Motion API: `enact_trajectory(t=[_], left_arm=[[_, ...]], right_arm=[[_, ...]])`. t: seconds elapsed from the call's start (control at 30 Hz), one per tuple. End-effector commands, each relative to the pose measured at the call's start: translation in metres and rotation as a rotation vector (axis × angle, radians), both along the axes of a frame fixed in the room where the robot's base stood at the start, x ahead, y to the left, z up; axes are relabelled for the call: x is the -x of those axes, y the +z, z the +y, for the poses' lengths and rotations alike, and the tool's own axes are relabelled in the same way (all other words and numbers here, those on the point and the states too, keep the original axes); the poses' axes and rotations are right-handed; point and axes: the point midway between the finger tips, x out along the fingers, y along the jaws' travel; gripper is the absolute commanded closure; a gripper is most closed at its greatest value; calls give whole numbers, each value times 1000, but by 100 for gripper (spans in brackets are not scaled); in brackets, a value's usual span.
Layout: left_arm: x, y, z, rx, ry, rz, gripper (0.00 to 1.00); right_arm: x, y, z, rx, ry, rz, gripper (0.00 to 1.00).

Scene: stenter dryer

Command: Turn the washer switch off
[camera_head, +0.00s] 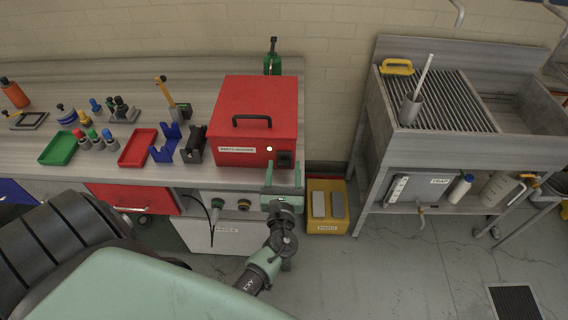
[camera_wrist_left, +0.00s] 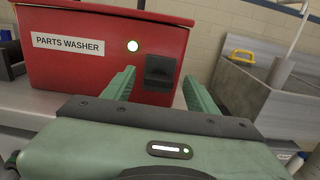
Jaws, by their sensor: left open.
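The red parts washer (camera_head: 252,120) stands on the bench, with a black handle on its lid and a label on its front. Its black switch (camera_head: 284,158) is at the lower right of the front, beside a lit pale lamp (camera_head: 269,149). In the left wrist view the switch (camera_wrist_left: 159,72) shows between the fingers, and the lamp (camera_wrist_left: 133,46) is lit. My left gripper (camera_head: 284,178) is open and empty in front of the washer, just below the switch. The fingers look apart from the switch. My right gripper is not in view.
A green tray (camera_head: 58,148), a red tray (camera_head: 138,148) and blue and black holders stand left of the washer. A yellow bin (camera_head: 327,207) is on the floor to the right. A sink unit (camera_head: 460,152) stands further right. Open floor lies in front.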

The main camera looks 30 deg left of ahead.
Motion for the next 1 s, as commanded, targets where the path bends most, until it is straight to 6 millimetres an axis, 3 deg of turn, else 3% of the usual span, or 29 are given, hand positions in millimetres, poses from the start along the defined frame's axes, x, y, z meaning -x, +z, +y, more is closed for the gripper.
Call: enact_trajectory(t=[0.4,0.6,1.0], left_arm=[[-9,-1,6,1,0,0,45],[-9,-1,6,2,0,0,100],[-9,-3,6,59,-1,-35,100]], right_arm=[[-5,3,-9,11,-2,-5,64],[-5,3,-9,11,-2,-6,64],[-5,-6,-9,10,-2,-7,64]])
